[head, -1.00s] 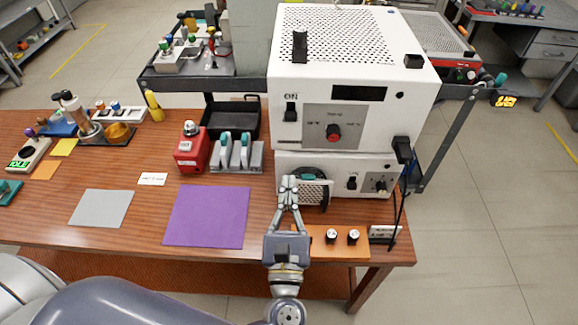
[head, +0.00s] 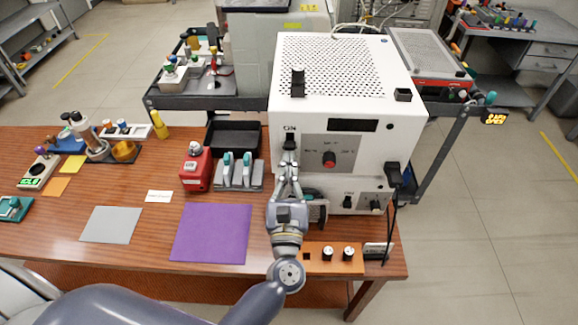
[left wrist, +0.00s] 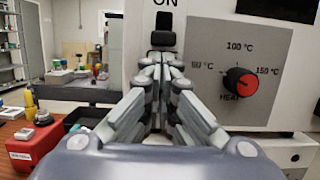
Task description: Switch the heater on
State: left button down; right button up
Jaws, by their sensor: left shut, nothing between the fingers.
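The heater (head: 395,118) is a white box with a perforated top, a dark display and a red knob (head: 329,158). Its black switch (head: 289,141) sits below the word ON at the front left. The switch also shows in the left wrist view (left wrist: 163,30), with the knob (left wrist: 240,82) to its right. My left gripper (head: 289,161) is shut and empty, with its fingertips just below the switch. In the left wrist view the fingertips (left wrist: 158,62) meet at the switch's lower end; I cannot tell whether they touch it. My right gripper is not in view.
Below the heater stands a second white unit (head: 362,203) with a small switch and a knob. An orange panel with knobs (head: 348,264) lies at the front edge. A purple mat (head: 211,233) is clear.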

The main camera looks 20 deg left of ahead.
pick_arm(q)
notch_tip(320, 180, up, 3)
jog(key=shift+f+p, duration=0.1)
jog(key=shift+p, duration=0.55)
notch_tip(320, 180, down, 5)
jog(key=b, duration=0.6)
jog(key=r+b+v, duration=0.1)
jog(key=b+v, duration=0.1)
jog(key=v, duration=0.8)
jog(key=shift+b, duration=0.35)
